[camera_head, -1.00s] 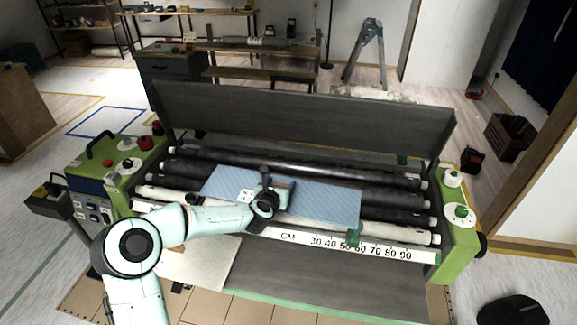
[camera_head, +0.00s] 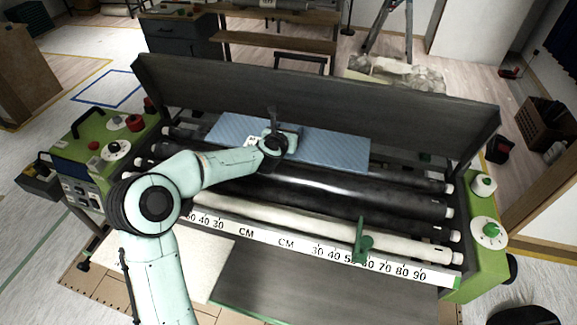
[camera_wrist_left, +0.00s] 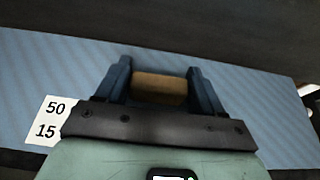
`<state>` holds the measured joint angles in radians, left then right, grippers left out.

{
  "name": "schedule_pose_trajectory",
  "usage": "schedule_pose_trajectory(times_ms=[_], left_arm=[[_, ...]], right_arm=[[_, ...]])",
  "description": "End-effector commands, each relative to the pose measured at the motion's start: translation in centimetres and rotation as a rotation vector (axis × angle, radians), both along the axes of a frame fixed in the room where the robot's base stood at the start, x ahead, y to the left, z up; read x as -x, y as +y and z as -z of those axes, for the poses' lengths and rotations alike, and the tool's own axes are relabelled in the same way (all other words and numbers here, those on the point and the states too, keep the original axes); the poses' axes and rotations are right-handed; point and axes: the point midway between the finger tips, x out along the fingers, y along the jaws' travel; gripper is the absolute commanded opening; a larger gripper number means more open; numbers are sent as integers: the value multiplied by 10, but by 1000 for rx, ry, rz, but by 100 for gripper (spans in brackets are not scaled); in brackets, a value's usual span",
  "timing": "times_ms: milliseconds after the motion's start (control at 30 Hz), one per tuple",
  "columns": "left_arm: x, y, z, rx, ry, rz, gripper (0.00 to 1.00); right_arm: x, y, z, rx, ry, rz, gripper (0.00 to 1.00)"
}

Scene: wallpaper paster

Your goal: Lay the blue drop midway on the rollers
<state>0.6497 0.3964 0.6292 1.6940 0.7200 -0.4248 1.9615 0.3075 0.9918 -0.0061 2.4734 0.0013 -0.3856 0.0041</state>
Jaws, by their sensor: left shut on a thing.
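The blue drop (camera_head: 335,146) is a flat striped blue sheet at the rear of the paster, in front of its upright dark back panel. My left gripper (camera_head: 276,142) is over the middle of the sheet and hides part of it. In the left wrist view, the left gripper (camera_wrist_left: 158,88) is shut on a tan block between its fingers, with the blue drop (camera_wrist_left: 235,100) around it. A white label reading 50 and 15 (camera_wrist_left: 50,120) lies at the left of the sheet. The rollers (camera_head: 330,190) run in front of the sheet. My right gripper is not in view.
A green clip (camera_head: 362,240) stands on the scale. Green end housings (camera_head: 110,145) and (camera_head: 487,230) flank the rollers. The dark back panel (camera_head: 310,100) rises behind the sheet.

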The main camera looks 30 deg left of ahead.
Motion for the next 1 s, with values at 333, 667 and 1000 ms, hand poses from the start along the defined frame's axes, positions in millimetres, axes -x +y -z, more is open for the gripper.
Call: schedule_pose_trajectory(times_ms=[333,667,1000], left_arm=[[0,-1,84,1,0,2,27],[0,-1,121,2,0,0,27],[-1,0,138,-1,-4,0,27]], right_arm=[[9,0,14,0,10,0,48],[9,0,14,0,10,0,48],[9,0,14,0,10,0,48]])
